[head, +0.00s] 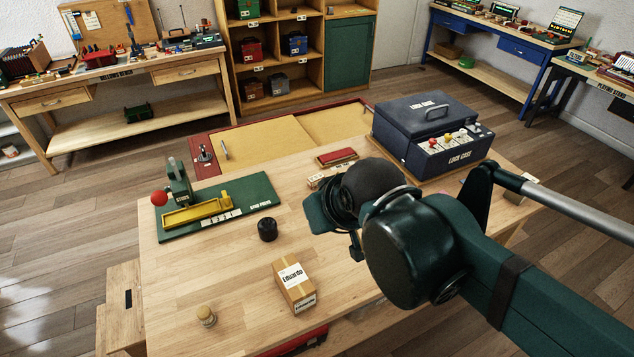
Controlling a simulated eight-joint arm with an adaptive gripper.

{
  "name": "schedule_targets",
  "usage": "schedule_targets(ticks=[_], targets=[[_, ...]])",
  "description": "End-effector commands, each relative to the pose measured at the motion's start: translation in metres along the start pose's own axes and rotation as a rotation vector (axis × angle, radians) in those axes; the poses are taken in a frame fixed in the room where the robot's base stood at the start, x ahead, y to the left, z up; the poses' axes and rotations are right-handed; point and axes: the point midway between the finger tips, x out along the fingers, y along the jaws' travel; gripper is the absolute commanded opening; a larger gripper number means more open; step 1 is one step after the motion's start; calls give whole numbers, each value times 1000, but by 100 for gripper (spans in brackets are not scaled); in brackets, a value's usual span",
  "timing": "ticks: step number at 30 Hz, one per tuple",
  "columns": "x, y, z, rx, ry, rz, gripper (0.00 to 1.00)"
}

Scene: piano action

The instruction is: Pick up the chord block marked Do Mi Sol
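I cannot read the words Do Mi Sol on anything in the head view. A small pale wooden piece with dark marks (316,181) lies on the table just behind my arm's end, partly covered by it; its marks are too small to read. My gripper (355,246) is over the middle of the table, mostly hidden behind my dark green wrist and arm. Its fingers cannot be made out clearly.
A dark lock case (424,117) stands at the back right. A green stamp press (215,208) is at the left. A black knob (267,229), a labelled box (294,287), a wooden stamp (206,316) and a red case (337,157) sit on the table (190,275).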

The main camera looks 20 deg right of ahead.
Motion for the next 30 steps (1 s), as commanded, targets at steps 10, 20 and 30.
schedule_targets(ticks=[10, 20, 30], targets=[[0, 0, 0, 0, 0, 0, 37], [0, 0, -2, 7, -3, 1, 37], [6, 7, -29, 90, -40, 10, 37]])
